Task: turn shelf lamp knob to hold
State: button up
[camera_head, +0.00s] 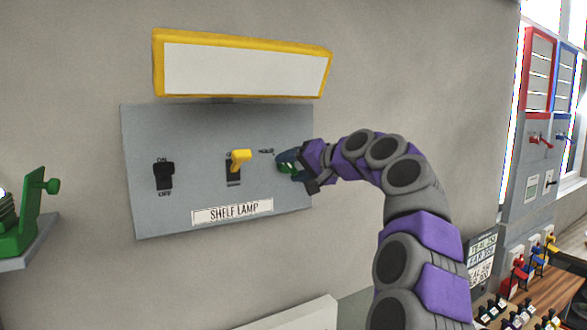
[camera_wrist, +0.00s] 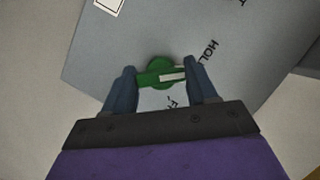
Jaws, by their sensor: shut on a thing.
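The grey shelf lamp panel (camera_head: 210,128) is on the wall, with a "SHELF LAMP" label (camera_head: 233,212) along its lower part. A green knob (camera_head: 285,167) is at the panel's right side, partly hidden by my gripper (camera_head: 286,166). In the wrist view the green knob (camera_wrist: 160,74) has a bar with a white pointer mark, and the bar lies between the two fingers of my gripper (camera_wrist: 161,78). The fingers are shut on it. The pointer mark points to the right in that view.
A black ON/OFF switch (camera_head: 164,175) and a yellow-handled lever (camera_head: 239,160) are on the same panel, left of the knob. A yellow-framed white lamp (camera_head: 240,67) is above. A green device (camera_head: 30,215) stands on a ledge at left. Another panel (camera_head: 535,165) is at right.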

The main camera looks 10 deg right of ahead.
jog(key=shift+f+n+h, duration=0.3)
jog(key=shift+n+h, duration=0.1)
dwell(0.3)
jog(key=o, duration=0.7)
jog(key=shift+c, duration=0.2)
jog(key=o, duration=0.4)
jog(key=shift+w+d+r, duration=0.1)
jog(key=shift+w, duration=0.1)
jog(key=shift+s+r, duration=0.2)
jog(key=shift+s, duration=0.05)
jog(key=b+v, duration=0.1)
jog(key=v, duration=1.6)
jog(key=shift+d+f, duration=0.15)
jog(key=shift+d, duration=0.05)
jog(key=shift+w, duration=0.1)
